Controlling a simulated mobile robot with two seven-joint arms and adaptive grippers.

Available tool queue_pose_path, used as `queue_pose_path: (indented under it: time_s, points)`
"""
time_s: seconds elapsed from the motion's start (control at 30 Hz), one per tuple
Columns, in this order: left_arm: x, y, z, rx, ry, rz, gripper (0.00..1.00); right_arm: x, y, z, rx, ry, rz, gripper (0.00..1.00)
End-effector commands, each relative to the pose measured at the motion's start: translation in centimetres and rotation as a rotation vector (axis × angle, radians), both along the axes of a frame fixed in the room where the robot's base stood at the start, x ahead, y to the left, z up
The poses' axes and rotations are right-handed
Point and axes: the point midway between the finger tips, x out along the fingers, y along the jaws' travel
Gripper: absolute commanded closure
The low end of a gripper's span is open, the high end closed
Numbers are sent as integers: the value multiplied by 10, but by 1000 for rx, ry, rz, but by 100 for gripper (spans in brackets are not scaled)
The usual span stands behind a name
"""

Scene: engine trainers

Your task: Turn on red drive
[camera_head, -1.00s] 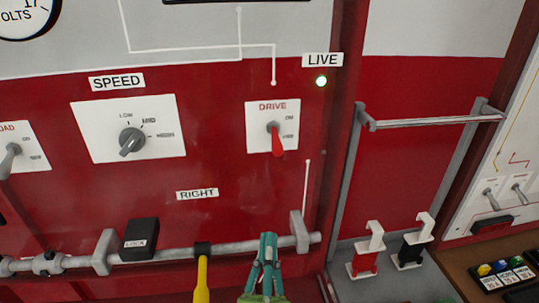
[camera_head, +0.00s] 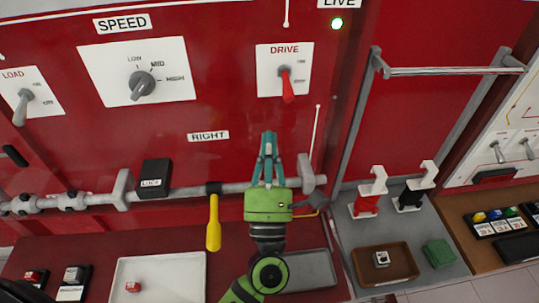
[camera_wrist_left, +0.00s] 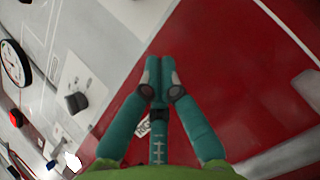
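The DRIVE switch plate (camera_head: 284,69) is white, on the red panel. Its red lever (camera_head: 287,85) points down. My left gripper (camera_head: 268,137) points up the panel, just below and slightly left of the lever, apart from it in the picture. Its teal fingertips are together and hold nothing visible. In the left wrist view my left gripper (camera_wrist_left: 160,68) shows its fingers meeting in front of the red panel. I cannot make out the red lever there. My right gripper is out of view.
A grey rail (camera_head: 210,190) crosses below the switch, with a yellow handle (camera_head: 213,222) hanging from it. The SPEED knob (camera_head: 142,84) and the LOAD switch (camera_head: 24,105) are to the left. A white tray (camera_head: 195,285) lies below.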

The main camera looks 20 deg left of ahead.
Motion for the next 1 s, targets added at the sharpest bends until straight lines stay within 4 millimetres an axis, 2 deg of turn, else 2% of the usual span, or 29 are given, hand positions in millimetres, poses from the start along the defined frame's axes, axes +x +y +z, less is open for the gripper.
queue_pose_path:
  time_s: [0.03, 0.17, 0.4, 1.0]
  points:
    - [10, 3, 13, -1, -2, 2, 100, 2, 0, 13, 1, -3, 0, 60]
    - [31, 9, 26, -2, -2, 2, 100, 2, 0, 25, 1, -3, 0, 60]
    - [25, -10, 49, -3, 1, -1, 100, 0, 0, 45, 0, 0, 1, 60]
    - [23, -14, 52, -1, 1, 0, 100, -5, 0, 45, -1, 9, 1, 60]
